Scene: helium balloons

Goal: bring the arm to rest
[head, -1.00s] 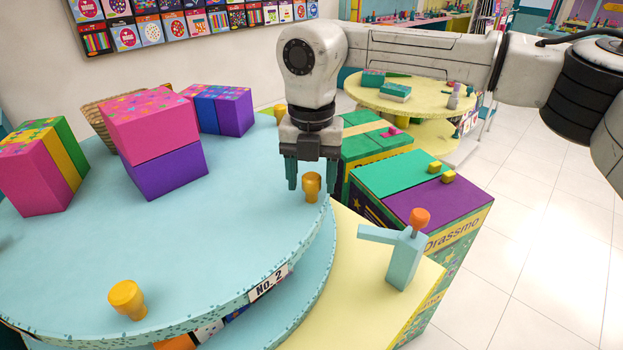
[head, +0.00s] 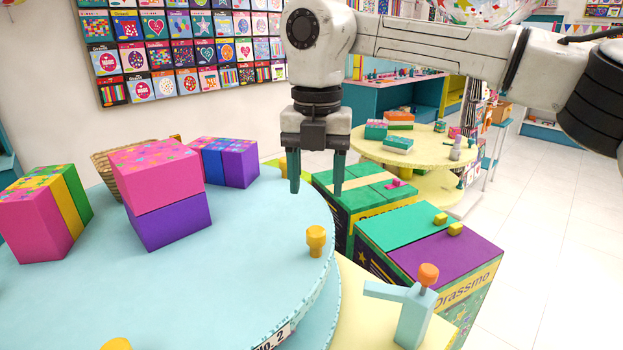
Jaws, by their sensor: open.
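My gripper (head: 315,185) points straight down over the right part of the round light-blue table (head: 235,270). Its two dark green fingers are apart and nothing is between them. It hangs above the tabletop, behind and above a small orange-yellow peg-shaped piece (head: 316,241) standing near the table's right edge. My arm reaches in from the upper right.
Stacked pink and purple boxes (head: 166,218) and other colourful boxes (head: 46,218) stand on the table's left. A light-blue stand with an orange knob (head: 428,274) is at the lower right. Large cartons (head: 430,240) stand beyond the table. White floor is open at right.

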